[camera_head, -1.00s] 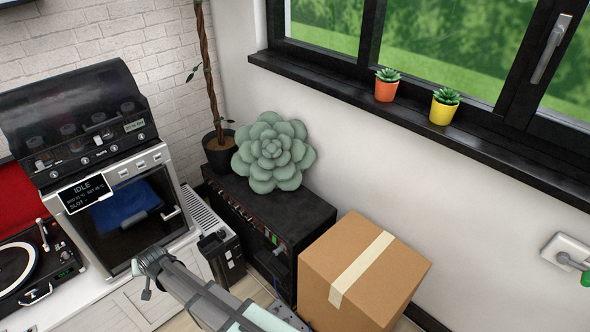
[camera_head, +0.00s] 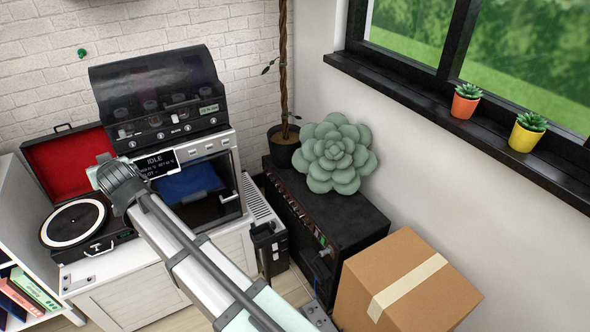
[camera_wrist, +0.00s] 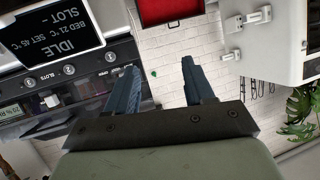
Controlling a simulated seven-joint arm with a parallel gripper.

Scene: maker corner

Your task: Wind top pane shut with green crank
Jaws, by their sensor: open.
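My gripper (camera_wrist: 158,72) is open and empty in the wrist view, its two dark fingers apart before the white brick wall. In the head view my wrist hides it, in front of the oven. A small green piece (camera_head: 82,53) sits on the brick wall at the top left of the head view. It also shows small in the wrist view (camera_wrist: 153,73), between the fingers and beyond them; I cannot tell if it is a crank. A black-framed window (camera_head: 447,75) is at the upper right. Its upper part is cut off, so no top pane's state shows.
An oven with a display (camera_head: 158,164) stands under a dark-lidded machine (camera_head: 165,100), beside a record player (camera_head: 75,222). A black cabinet (camera_head: 350,215) bears a large succulent (camera_head: 335,153). A cardboard box (camera_head: 395,290) stands at the lower right. Two potted plants (camera_head: 466,101) stand on the sill.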

